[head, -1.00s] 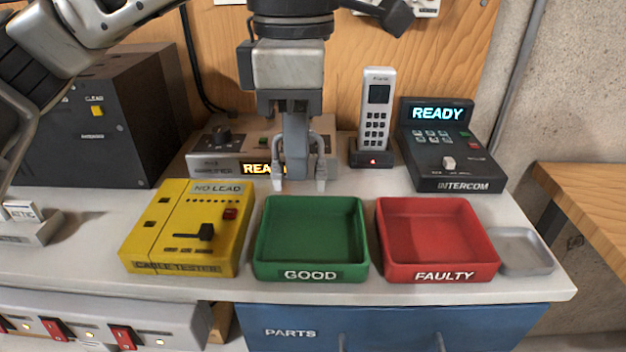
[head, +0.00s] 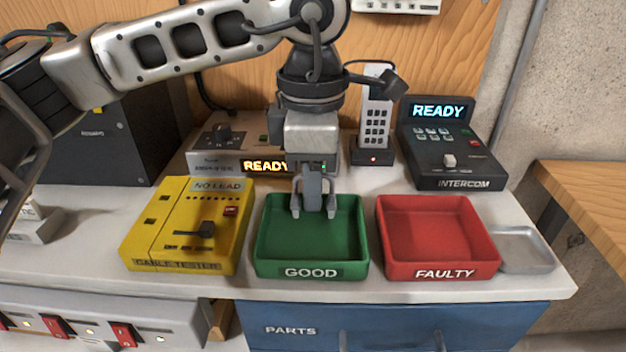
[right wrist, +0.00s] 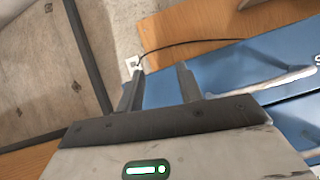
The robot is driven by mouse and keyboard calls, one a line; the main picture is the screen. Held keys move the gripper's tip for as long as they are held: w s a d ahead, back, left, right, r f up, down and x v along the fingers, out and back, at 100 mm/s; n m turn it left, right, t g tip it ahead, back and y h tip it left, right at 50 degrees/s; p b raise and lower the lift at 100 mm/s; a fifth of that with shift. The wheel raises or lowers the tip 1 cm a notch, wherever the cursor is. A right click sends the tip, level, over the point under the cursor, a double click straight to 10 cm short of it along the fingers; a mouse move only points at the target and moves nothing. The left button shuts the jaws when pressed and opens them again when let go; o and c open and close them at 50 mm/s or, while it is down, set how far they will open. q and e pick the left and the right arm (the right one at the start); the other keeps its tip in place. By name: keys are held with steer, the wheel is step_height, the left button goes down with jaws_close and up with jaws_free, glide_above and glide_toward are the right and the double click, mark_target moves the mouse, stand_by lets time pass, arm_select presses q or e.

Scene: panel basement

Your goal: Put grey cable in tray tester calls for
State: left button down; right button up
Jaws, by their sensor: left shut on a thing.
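My left gripper (head: 313,192) points down over the far part of the green tray (head: 262,248) marked GOOD. It is shut on the grey cable (head: 331,208), whose two ends hang down on either side of the fingers. The ends overlap the inside of the tray in the picture; I cannot tell if they touch its floor. The yellow cable tester (head: 170,235) left of the tray shows NO LEAD. The red tray (head: 440,235) marked FAULTY stands empty to the right. My right gripper (right wrist: 158,83) is open and empty in the right wrist view.
Behind the trays stand a box with a lit READY display (head: 215,163), a cordless phone (head: 375,125) and an intercom (head: 450,155). A small grey dish (head: 525,250) sits right of the red tray. Blue PARTS drawers (head: 390,325) are below the worktop.

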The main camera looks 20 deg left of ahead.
arm_select(q)
steer(key=shift+f+b, duration=0.5)
steer(key=shift+f, duration=0.1)
steer(key=c, duration=1.4)
jaws_free()
steer(key=shift+r, duration=0.1)
arm_select(e)
steer(key=shift+s+f, duration=0.2)
arm_select(q)
steer(key=shift+r, duration=0.1)
arm_select(e)
steer(key=shift+r, duration=0.1)
arm_select(q)
steer(key=shift+w+r+p, duration=0.1)
steer(key=shift+r+p, duration=0.15)
steer(key=shift+p, duration=0.15)
step_height(320, 180, up, 12)
steer(key=shift+r+p, duration=0.25)
steer(key=shift+p, duration=0.35)
arm_select(e)
steer(key=shift+w+r, duration=0.15)
steer(key=shift+r, duration=0.1)
